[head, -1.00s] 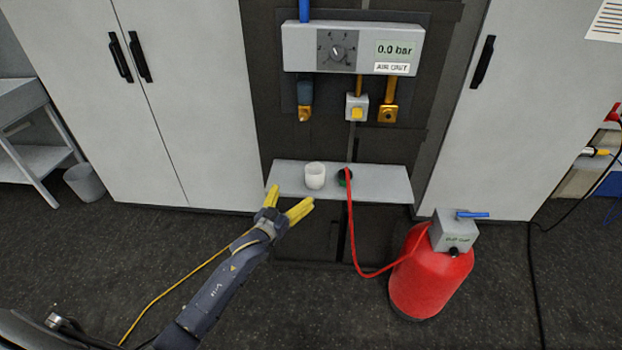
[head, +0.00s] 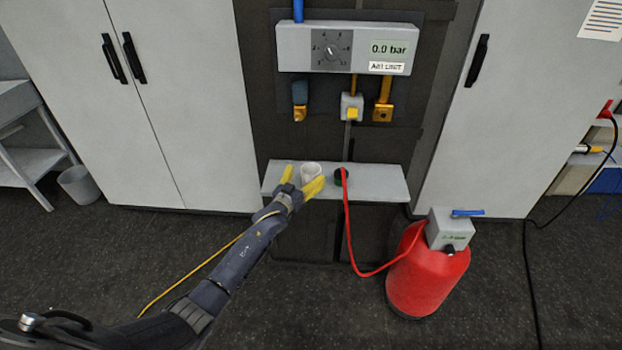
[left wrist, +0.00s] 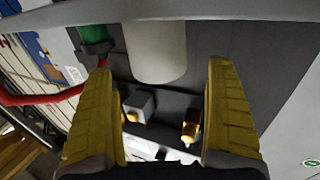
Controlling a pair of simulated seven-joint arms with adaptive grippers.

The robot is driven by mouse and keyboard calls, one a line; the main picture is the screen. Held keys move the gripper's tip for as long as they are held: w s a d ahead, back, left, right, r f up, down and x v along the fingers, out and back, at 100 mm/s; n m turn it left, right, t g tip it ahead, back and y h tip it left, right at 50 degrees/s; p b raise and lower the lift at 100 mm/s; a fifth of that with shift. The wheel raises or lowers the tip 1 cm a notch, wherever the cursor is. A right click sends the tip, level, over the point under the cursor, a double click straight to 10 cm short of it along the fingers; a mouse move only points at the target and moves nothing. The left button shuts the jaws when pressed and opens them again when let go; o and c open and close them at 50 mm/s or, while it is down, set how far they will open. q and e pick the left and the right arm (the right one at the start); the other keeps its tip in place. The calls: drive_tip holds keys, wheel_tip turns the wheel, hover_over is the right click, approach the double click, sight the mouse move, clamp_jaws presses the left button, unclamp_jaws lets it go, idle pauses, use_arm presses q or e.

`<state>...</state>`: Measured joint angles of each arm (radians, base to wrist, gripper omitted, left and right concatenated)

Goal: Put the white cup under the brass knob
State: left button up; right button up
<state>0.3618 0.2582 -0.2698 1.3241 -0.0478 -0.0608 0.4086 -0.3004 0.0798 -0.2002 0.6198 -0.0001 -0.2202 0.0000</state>
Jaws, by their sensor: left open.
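The white cup (head: 311,169) stands upright on a grey wall shelf (head: 375,183), left of its middle. My left gripper (head: 304,179) is open at the shelf, its yellow fingers on either side of the cup's near side. In the left wrist view the cup (left wrist: 155,52) shows between and beyond the open fingers (left wrist: 158,72); I cannot tell whether they touch it. A brass-coloured tip (head: 300,114) hangs below a dark blue cylinder on the wall panel, above and slightly left of the cup. Another brass fitting (head: 383,112) hangs farther right. My right gripper is not in view.
A red hose (head: 350,235) runs from a dark connector (head: 341,175), just right of the cup, to a red tank (head: 427,280). A grey box with a yellow button (head: 351,108) hangs between the brass parts. The shelf's right part is clear.

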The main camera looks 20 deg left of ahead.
sight(311, 169)
use_arm(q)
drive_tip(key=shift+w+d, duration=0.2)
drive_tip(key=shift+w, duration=0.85)
drive_tip(key=shift+w+d, duration=0.2)
drive_tip(key=shift+w, duration=0.8)
drive_tip(key=shift+c, duration=0.4)
drive_tip(key=c, duration=1.3)
drive_tip(key=shift+r, duration=0.1)
